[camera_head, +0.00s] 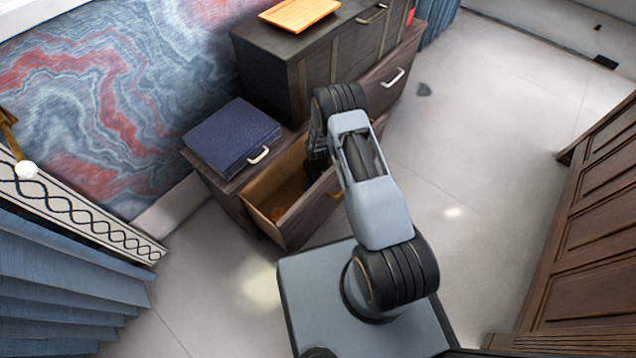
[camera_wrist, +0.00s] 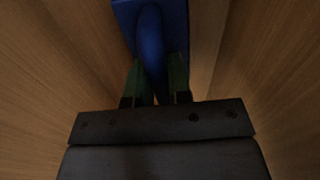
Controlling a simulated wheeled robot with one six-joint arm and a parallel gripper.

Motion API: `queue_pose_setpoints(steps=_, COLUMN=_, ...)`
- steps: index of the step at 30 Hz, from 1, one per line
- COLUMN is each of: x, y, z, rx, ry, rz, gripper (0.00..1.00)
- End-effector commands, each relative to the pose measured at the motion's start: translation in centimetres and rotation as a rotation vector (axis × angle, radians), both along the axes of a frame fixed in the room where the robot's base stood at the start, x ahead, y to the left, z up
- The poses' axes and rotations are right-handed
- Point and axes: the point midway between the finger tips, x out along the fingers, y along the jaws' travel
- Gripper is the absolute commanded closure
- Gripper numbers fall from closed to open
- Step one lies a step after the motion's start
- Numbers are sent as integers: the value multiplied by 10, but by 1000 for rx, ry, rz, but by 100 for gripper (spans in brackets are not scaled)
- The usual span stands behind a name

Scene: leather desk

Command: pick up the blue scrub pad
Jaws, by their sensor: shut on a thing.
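The blue scrub pad (camera_wrist: 150,38) shows in the wrist view, straight ahead of my gripper (camera_wrist: 155,82). My gripper's green fingers are closed on its raised blue part, one finger on each side. Wooden surfaces lie on both sides of the pad in the wrist view. In the head view my arm reaches into the open drawer (camera_head: 262,217) of the dark desk. There my gripper and the pad are mostly hidden by my arm and the drawer front.
A dark blue case (camera_head: 232,137) lies on the desk's lower top, beside the open drawer. An orange board (camera_head: 299,14) lies on the taller cabinet (camera_head: 268,75). Open floor (camera_head: 470,160) lies to the right.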

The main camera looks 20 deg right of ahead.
Motion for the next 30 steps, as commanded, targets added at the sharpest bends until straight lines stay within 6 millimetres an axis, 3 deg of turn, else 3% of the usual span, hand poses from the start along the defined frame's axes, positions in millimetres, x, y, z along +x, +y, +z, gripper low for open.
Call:
queue_pose_setpoints(steps=11, x=0, y=0, z=1, rx=1, ry=-1, rz=0, gripper=100)
queue_pose_setpoints(steps=17, x=1, y=0, z=12, rx=0, ry=-1, rz=0, gripper=100)
queue_pose_setpoints(steps=23, x=1, y=0, z=46, rx=0, ry=-3, rz=0, gripper=100)
queue_pose_setpoints(steps=30, x=1, y=0, z=116, rx=0, ry=-5, rz=0, gripper=100)
